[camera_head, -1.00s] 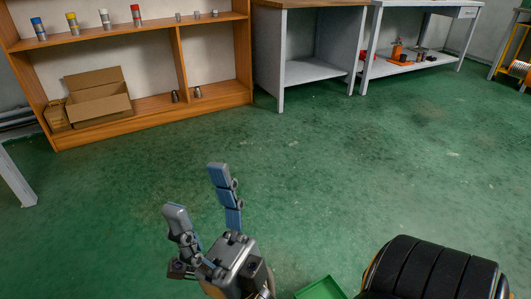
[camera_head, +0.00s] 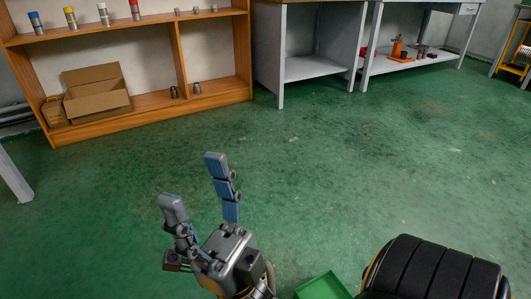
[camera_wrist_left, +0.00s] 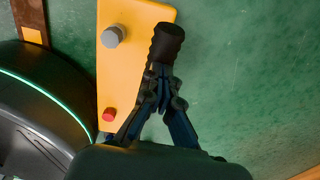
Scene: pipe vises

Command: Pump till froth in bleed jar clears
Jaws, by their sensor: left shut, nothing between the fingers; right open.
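My right gripper (camera_head: 192,178) is open and empty above the green floor in the head view, with its two fingers spread and pointing away. My left gripper (camera_wrist_left: 160,78) shows only in the left wrist view. Its fingers are closed together with nothing between them. A black ribbed grip (camera_wrist_left: 167,42) lies just past its fingertips; I cannot tell whether they touch. A yellow panel with a grey knob and a red button (camera_wrist_left: 108,114) is beside it on the left. I cannot make out a bleed jar, froth or a pump in either view.
A wooden shelf (camera_head: 150,118) with a cardboard box (camera_head: 97,93) and small cans stands at the back left. Grey workbenches (camera_head: 318,68) stand behind; an orange tray (camera_head: 394,56) with small items is on a lower shelf. The floor (camera_head: 340,170) between is clear.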

